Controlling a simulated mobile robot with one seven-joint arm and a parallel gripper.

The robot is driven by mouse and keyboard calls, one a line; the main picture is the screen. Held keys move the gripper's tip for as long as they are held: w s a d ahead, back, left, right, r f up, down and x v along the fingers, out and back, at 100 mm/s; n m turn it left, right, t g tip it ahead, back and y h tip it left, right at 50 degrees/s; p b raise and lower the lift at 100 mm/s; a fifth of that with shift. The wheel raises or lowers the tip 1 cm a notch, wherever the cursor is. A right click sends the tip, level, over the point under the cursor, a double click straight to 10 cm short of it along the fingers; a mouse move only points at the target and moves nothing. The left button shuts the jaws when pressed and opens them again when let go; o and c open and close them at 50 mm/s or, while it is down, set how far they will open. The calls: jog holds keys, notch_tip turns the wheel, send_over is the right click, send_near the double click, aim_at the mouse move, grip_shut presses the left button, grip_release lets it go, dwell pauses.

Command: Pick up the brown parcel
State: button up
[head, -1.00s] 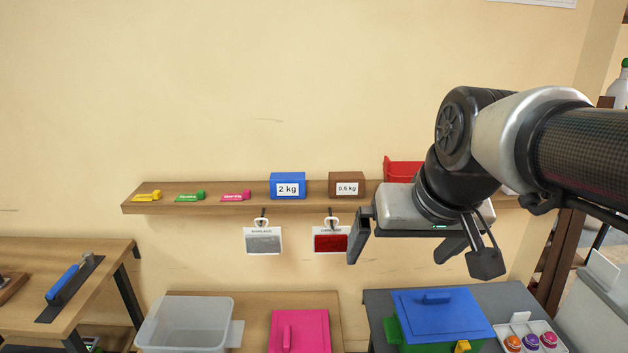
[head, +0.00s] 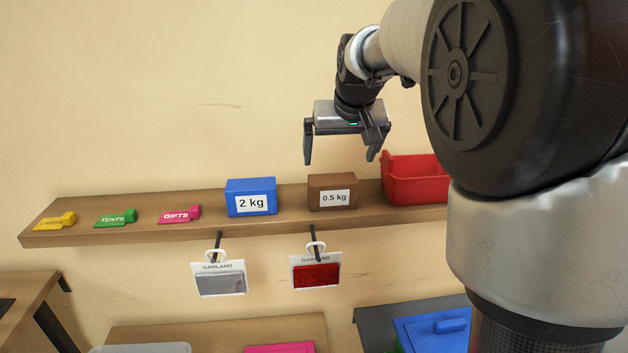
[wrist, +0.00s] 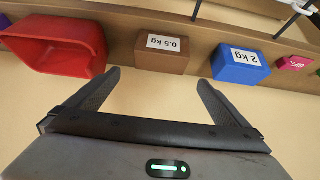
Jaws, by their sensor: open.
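The brown parcel (head: 331,187), a box with a white "0.5 kg" label, sits on the wooden wall shelf between the blue parcel and the red bin. My gripper (head: 338,160) is open and empty, just above the parcel in the head view, with its fingers pointing down. In the wrist view the brown parcel (wrist: 162,52) lies ahead, between and beyond the two spread fingertips (wrist: 158,78). The fingers do not appear to touch it.
The blue "2 kg" parcel (head: 251,200) stands left of the brown one, and the red bin (head: 412,180) stands right. Colored tags lie along the shelf (head: 290,222). Two garland packets (head: 218,284) (head: 316,276) hang below. The wall above is clear.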

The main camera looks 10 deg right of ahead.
aim_at(334, 179)
jog(key=x, duration=1)
jog(key=shift+s+f, duration=0.1)
jog(key=shift+s, duration=0.05)
jog(key=shift+x, duration=2.9)
jog(key=shift+a, duration=0.1)
jog(key=c, duration=1.2)
